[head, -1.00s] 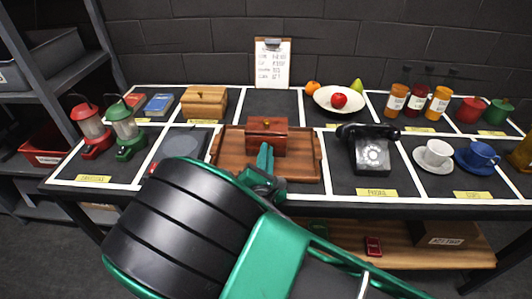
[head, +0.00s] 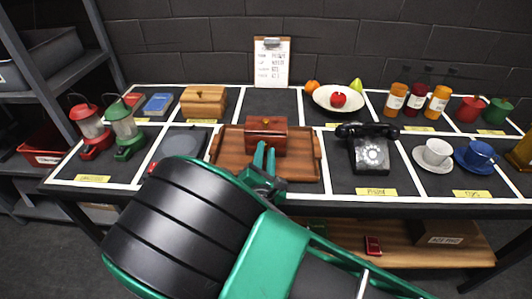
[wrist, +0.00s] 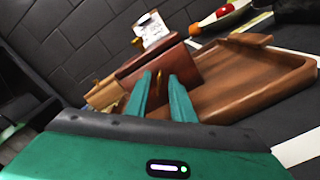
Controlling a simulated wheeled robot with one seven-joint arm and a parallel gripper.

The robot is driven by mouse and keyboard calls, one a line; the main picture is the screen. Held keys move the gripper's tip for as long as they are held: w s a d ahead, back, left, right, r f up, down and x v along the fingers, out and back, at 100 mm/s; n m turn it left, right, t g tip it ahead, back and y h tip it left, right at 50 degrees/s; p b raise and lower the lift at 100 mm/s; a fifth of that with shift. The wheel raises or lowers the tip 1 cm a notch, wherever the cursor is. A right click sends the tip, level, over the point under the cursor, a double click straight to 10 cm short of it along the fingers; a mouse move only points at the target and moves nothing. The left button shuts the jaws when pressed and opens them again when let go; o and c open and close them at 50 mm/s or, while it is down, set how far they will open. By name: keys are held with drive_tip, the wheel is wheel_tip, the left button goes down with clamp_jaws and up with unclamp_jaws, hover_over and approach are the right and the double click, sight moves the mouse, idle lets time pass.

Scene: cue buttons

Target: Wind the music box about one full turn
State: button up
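The music box (head: 266,134) is a red-brown wooden box with a small gold knob on its lid. It stands upright on a brown wooden tray (head: 226,150) in the head view. The music box (wrist: 190,62) also shows in the wrist view, with a small gold key (wrist: 158,80) on the side facing me. My gripper (head: 265,151) is at the box's near face. In the wrist view my gripper (wrist: 159,77) has its two green fingers apart, one on each side of the key, with gaps visible. I cannot tell how deep the key sits between them.
A wooden chest (head: 204,102) stands behind left and a black telephone (head: 370,150) to the right. A fruit bowl (head: 323,98) and a clipboard (head: 271,62) are behind. Two lanterns (head: 125,130) stand at far left. The tray is bare around the box.

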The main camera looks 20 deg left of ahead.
drive_tip(key=v, duration=1)
drive_tip(key=shift+s+d, duration=0.15)
drive_tip(key=shift+s, duration=0.1)
